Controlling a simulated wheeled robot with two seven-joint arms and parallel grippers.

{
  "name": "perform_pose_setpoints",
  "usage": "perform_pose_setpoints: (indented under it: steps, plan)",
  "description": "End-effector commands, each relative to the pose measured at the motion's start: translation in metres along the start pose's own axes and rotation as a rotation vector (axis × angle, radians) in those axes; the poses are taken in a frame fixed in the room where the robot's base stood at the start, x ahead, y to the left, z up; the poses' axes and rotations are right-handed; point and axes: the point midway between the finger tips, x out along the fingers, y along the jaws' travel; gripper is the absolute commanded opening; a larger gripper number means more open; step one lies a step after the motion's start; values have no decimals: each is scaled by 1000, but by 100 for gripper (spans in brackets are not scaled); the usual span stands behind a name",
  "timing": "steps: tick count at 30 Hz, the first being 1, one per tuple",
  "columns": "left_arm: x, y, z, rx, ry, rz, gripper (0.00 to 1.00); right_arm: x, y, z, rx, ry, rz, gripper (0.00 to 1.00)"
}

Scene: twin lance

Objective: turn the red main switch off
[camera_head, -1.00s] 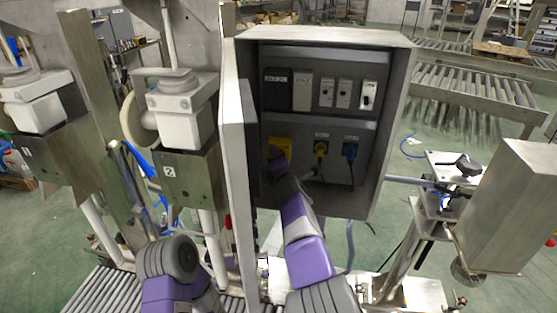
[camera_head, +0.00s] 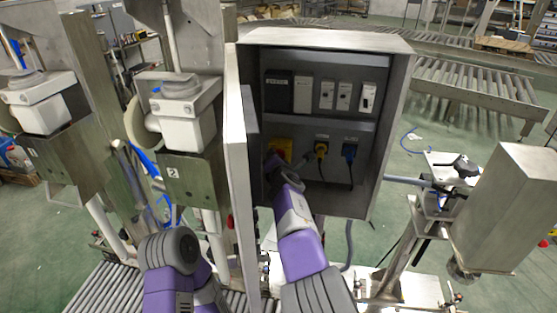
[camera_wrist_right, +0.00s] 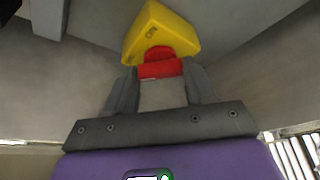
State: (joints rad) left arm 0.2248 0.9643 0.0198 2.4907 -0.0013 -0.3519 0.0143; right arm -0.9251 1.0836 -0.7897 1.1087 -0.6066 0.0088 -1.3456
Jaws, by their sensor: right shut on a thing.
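The red main switch (camera_wrist_right: 160,64) is a red knob on a yellow housing (camera_wrist_right: 163,33), seen at the top middle of the right wrist view. In the head view the yellow housing (camera_head: 284,146) sits at the lower left inside the open grey cabinet, partly covered by my right gripper (camera_head: 272,161). In the wrist view my right gripper (camera_wrist_right: 160,73) has one finger on each side of the red knob and is shut on it. The knob is hidden in the head view. My left arm shows at the bottom left, but its gripper is not in view.
The cabinet (camera_head: 396,130) has its door (camera_head: 236,170) swung open on the left, close to my right arm. Breakers (camera_head: 303,95) fill the upper row. A yellow plug (camera_head: 321,150) and a blue plug (camera_head: 349,152) with cables sit right of the switch.

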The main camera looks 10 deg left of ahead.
Motion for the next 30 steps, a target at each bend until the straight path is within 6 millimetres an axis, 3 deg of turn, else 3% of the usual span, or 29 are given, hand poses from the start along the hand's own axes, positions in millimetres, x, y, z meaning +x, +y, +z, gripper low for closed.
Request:
perform_pose_setpoints:
  steps: [6,7,12,23,30]
  plan:
    - [0,0,0,0,0,0,43,0,0,-1,-5,1,-1,24]
    - [0,0,0,0,0,0,43,0,0,-1,-5,1,-1,57]
    - [0,0,0,0,0,0,43,0,0,-1,-4,1,0,80]
    - [3,-1,0,0,0,0,43,-4,0,-1,-3,0,0,80]
    - [16,-6,-1,0,0,0,43,-33,0,-2,-4,1,2,80]
